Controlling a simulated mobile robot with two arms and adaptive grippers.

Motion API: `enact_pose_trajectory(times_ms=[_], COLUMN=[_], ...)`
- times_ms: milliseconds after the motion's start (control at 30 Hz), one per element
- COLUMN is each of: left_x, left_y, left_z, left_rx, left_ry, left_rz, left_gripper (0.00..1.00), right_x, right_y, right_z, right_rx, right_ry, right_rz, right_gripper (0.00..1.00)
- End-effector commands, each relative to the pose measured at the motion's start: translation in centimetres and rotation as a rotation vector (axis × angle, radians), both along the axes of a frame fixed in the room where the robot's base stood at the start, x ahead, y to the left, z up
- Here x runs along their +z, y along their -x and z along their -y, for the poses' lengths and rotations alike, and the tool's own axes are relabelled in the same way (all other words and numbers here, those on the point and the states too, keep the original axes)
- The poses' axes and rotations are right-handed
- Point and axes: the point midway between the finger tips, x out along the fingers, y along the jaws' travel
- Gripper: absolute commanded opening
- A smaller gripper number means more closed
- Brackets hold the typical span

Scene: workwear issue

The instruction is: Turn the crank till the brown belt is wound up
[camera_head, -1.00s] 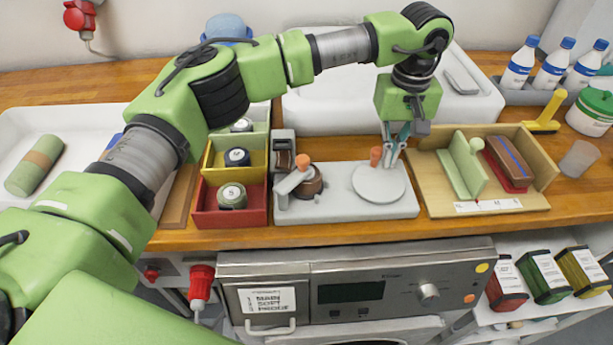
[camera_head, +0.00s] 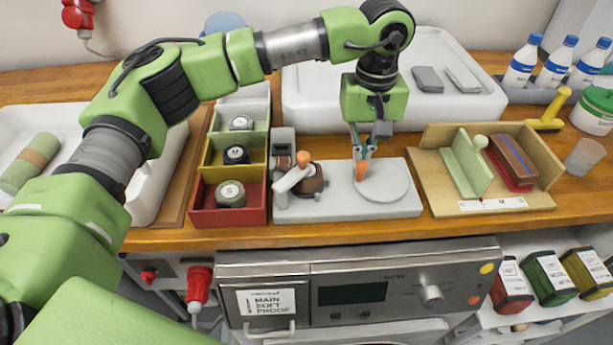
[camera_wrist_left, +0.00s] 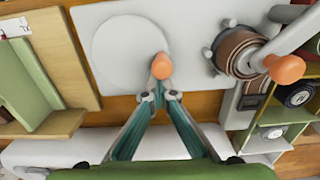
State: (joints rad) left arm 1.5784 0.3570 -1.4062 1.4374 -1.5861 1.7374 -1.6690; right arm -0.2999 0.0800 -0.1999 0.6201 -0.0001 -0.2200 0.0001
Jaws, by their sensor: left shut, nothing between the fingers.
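A flat grey base (camera_head: 345,207) carries a round pale disc (camera_head: 385,185) with an upright orange knob (camera_head: 361,171) near its rim. At the base's left end, the brown belt (camera_head: 315,184) is coiled on a spool beneath a grey lever with an orange knob (camera_head: 303,158). The coil (camera_wrist_left: 236,54) also shows in the wrist view. My left gripper (camera_head: 362,154) points down at the disc's knob. In the wrist view its closed fingertips (camera_wrist_left: 160,96) sit beside that knob (camera_wrist_left: 161,66), with nothing between them; contact is unclear. My right gripper is not in view.
Coloured bins (camera_head: 228,212) with labelled rolls stand left of the base. A wooden fixture (camera_head: 436,196) with a green piece and a brown block stands close on the right. A white tray (camera_head: 330,90) lies behind. The counter's front edge is near.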

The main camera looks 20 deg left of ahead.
Motion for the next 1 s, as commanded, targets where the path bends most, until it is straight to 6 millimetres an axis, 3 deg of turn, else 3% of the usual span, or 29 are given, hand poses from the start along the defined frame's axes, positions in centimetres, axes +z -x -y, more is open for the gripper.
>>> enact_pose_trajectory(times_ms=[567, 767, 900, 1000], left_x=[-0.2, 0.0, 0.0, 0.0], left_y=[4.2, 4.3, 4.3, 4.3], left_z=[1.3, 1.4, 1.4, 1.4], left_rx=[-0.003, -0.001, 0.000, 0.000], left_ry=[0.000, 0.000, 0.000, 0.000], left_rz=[-0.001, 0.000, 0.000, 0.000], left_gripper=[0.00, 0.00, 0.28, 0.31], right_x=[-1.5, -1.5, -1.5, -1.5], right_y=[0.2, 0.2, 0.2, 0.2], right_z=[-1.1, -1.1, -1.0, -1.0], right_rx=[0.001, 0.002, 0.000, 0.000], right_ry=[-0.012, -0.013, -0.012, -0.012], right_rz=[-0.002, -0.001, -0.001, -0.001], right_gripper=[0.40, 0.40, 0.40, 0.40])
